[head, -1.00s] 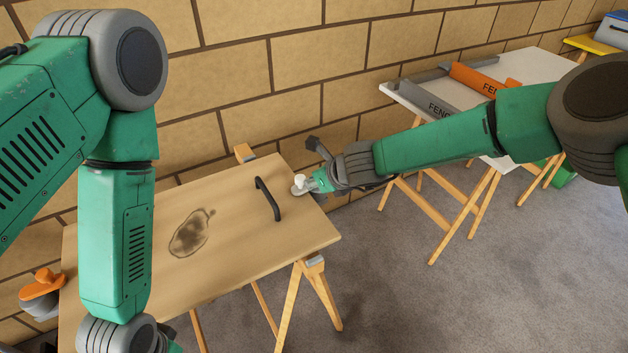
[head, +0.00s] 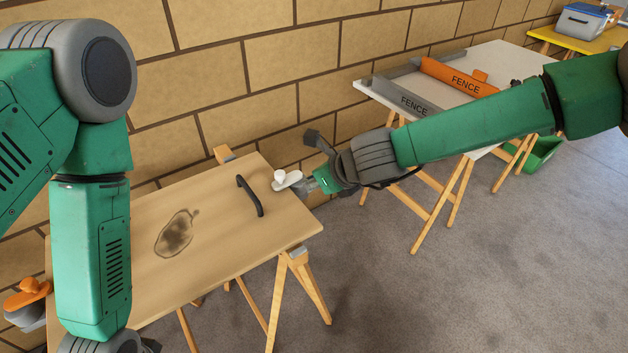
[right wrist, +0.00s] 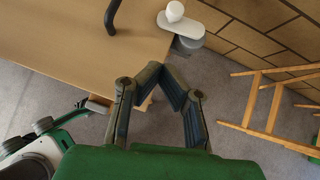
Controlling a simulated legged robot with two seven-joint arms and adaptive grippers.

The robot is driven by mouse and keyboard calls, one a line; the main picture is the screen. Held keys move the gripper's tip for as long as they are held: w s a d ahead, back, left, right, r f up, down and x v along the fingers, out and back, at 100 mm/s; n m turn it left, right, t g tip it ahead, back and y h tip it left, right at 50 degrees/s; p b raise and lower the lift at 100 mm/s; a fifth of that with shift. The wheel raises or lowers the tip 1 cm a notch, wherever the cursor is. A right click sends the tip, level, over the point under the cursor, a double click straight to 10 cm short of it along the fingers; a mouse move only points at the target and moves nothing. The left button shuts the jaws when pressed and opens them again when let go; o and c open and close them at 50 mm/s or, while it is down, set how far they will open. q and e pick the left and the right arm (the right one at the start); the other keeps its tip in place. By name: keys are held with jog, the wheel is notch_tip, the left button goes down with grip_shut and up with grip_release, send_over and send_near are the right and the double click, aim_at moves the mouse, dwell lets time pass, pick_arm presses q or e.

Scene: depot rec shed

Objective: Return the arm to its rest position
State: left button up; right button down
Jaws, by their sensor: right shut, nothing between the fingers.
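My right gripper (head: 306,186) is shut and empty. In the head view it is just right of the white knob on its pale plate (head: 287,181), near the back right corner of the wooden board (head: 215,265). The right wrist view shows its two dark fingers angled together at the tips (right wrist: 167,73), below and apart from the white knob (right wrist: 175,11). My right arm is stretched out across the picture. My left arm hangs at the left, and its gripper is out of sight below the picture edge.
A black handle (head: 250,196) and a dark scorch mark (head: 175,234) are on the board. A white table (head: 509,62) with grey (head: 405,100) and orange (head: 458,79) fence pieces stands at right. An orange-topped object (head: 27,292) is at far left. A brick wall runs behind. Grey floor (head: 400,300) lies open in front.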

jog(key=shift+s+d+r, duration=0.35)
jog(key=shift+d+r, duration=0.1)
jog(key=shift+d, duration=0.05)
jog(key=shift+s+a, duration=0.1)
jog(key=s+d+f+n+g+h, duration=0.1)
jog(key=s+d+f+n+h, duration=0.1)
jog(key=s+d+f+n, duration=0.55)
jog(key=s+d+f+n+g+h, duration=0.2)
jog(key=s+d+f+n, duration=0.35)
jog(key=s+f, duration=0.45)
jog(key=s+d+n+g+h, duration=0.2)
jog(key=s+d+n, duration=1.1)
jog(key=s+d, duration=0.5)
jog(key=shift+d+n+h, duration=0.2)
jog(key=shift+n+h, duration=0.1)
jog(key=shift+n, duration=0.1)
